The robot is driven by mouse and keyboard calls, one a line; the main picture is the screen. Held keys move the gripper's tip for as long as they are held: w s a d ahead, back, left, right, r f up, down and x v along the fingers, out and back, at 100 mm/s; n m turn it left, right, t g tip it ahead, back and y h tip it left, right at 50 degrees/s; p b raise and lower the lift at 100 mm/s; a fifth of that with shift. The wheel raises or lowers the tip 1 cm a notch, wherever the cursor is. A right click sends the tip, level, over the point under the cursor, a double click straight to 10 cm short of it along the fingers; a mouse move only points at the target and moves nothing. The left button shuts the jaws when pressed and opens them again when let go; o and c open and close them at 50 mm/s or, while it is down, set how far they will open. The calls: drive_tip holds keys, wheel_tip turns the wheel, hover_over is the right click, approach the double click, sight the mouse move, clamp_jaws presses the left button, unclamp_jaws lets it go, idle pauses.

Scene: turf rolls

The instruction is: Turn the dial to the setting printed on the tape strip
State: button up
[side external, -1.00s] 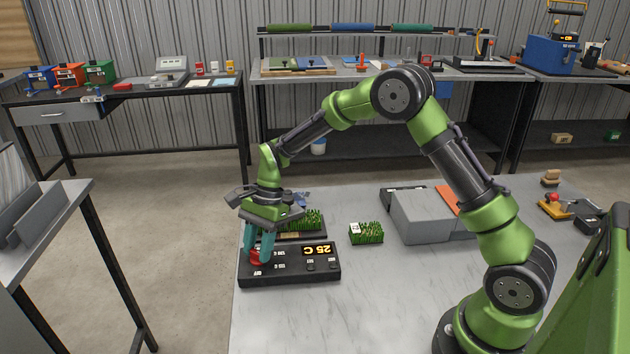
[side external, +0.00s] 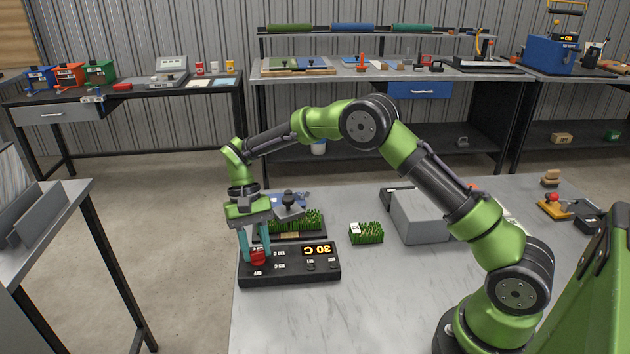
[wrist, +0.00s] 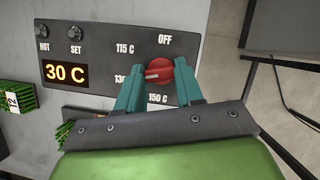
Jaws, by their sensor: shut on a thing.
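A black control box (side external: 300,272) lies near the table's left edge; its display reads 30 C, upright in the wrist view (wrist: 66,75). Its red dial (side external: 258,257) stands between the teal fingers of my gripper (side external: 255,252), which is shut on it. In the wrist view the red dial (wrist: 160,72) has a white mark pointing left. Labels OFF, 115 C and 150 C surround it; the left finger partly hides one starting 130. A small tan strip (side external: 290,235) shows on the tray behind the box; its print is too small to read.
A dark tray with green turf (side external: 300,222) stands right behind the box. A small tagged turf block (side external: 366,233) lies to its right, and a grey box (side external: 418,216) beyond that. The front of the white table (side external: 350,310) is clear.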

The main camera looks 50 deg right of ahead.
drive_tip(key=n+h, duration=0.1)
drive_tip(key=n, duration=0.2)
drive_tip(key=shift+a+n+h, duration=0.1)
drive_tip(key=shift+n+h, duration=0.2)
drive_tip(key=n+h, duration=0.1)
drive_tip(key=n, duration=0.2)
drive_tip(key=shift+a+n+g, duration=0.1)
drive_tip(key=shift+n+g, duration=0.2)
drive_tip(key=n+h, duration=0.1)
drive_tip(key=n, duration=0.2)
drive_tip(key=shift+a+n+h, duration=0.1)
drive_tip(key=shift+n+h, duration=0.2)
drive_tip(key=shift+n, duration=0.1)
drive_tip(key=shift+n+t+h, duration=0.6)
drive_tip(key=shift+n+t, duration=0.1)
drive_tip(key=shift+n, duration=1)
drive_tip(key=o, duration=1)
drive_tip(key=shift+o, duration=0.2)
drive_tip(key=shift+a, duration=0.1)
drive_tip(key=v, duration=1.2)
